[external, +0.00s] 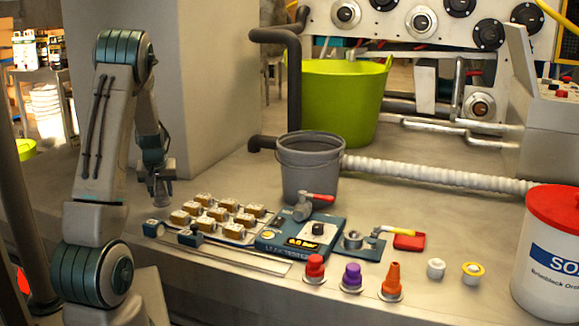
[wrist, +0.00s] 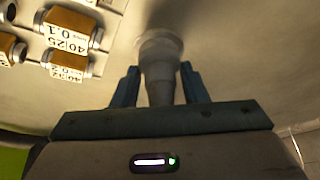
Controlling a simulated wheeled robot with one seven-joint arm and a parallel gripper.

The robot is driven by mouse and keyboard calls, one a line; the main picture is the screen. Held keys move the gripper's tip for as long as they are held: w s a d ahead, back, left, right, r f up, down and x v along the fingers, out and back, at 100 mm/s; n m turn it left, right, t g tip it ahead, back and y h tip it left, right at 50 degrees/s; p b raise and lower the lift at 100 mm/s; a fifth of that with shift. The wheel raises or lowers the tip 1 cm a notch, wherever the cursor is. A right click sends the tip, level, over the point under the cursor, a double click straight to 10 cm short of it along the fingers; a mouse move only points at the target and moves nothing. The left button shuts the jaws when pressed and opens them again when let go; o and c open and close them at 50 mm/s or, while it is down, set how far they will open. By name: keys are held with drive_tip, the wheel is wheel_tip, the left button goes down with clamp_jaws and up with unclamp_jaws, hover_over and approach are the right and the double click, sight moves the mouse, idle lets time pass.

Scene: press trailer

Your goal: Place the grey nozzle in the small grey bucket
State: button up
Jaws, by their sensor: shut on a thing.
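My gripper (external: 160,180) is at the left of the bench, pointing down and shut on the grey nozzle. The nozzle (external: 161,196) is a small, pale grey cone, hanging below the fingers in the external view. In the wrist view the nozzle (wrist: 160,62) stands between the two blue-grey fingers, its wider end away from the gripper. I cannot tell whether it touches the bench. The small grey bucket (external: 309,172) stands upright on the bench to the right of my gripper. Its inside is mostly hidden by the wall. The bucket is not seen in the wrist view.
A tray of brown-and-white blocks (external: 213,219) and a blue gauge box (external: 300,238) lie in front of the bucket. A red-handled valve (external: 318,200) is near its base. A big lime bucket (external: 340,105) stands behind. Several coloured nozzles line the front edge.

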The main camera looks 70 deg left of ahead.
sight(161, 195)
drive_tip(key=shift+f, duration=1.6)
drive_tip(key=o, duration=1.2)
drive_tip(key=shift+d+r, duration=0.1)
drive_tip(key=shift+r, duration=0.45)
drive_tip(key=p+v, duration=0.1)
drive_tip(key=v, duration=1)
drive_tip(key=shift+r, duration=0.1)
